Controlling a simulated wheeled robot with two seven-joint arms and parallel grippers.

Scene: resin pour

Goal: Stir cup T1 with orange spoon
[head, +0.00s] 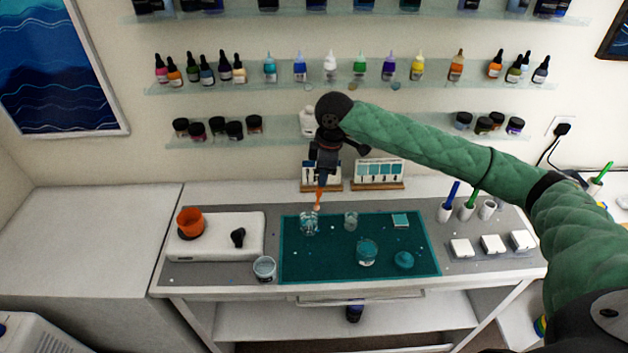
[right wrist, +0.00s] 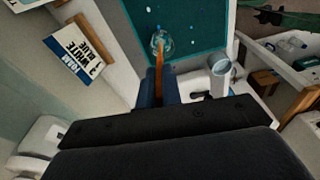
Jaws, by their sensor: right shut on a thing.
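My right gripper (head: 324,165) points down over the mat and is shut on the orange spoon (head: 319,196). Below the spoon's lower end is a clear cup (head: 308,224) with bluish contents, at the back left of the teal mat. In the right wrist view the spoon (right wrist: 159,66) runs away from the jaws towards the cup (right wrist: 162,43) and overlaps its rim. I cannot tell whether the tip is inside or just above it. I cannot read a T1 label. A second clear cup (head: 351,220) stands to the right. My left gripper is not in view.
The teal mat (head: 320,268) also carries a teal-filled cup (head: 367,256) and a teal piece (head: 404,261). A grey-rimmed cup (head: 264,268) stands left of the mat. White holders (head: 466,212) stand at right. Shelves are behind.

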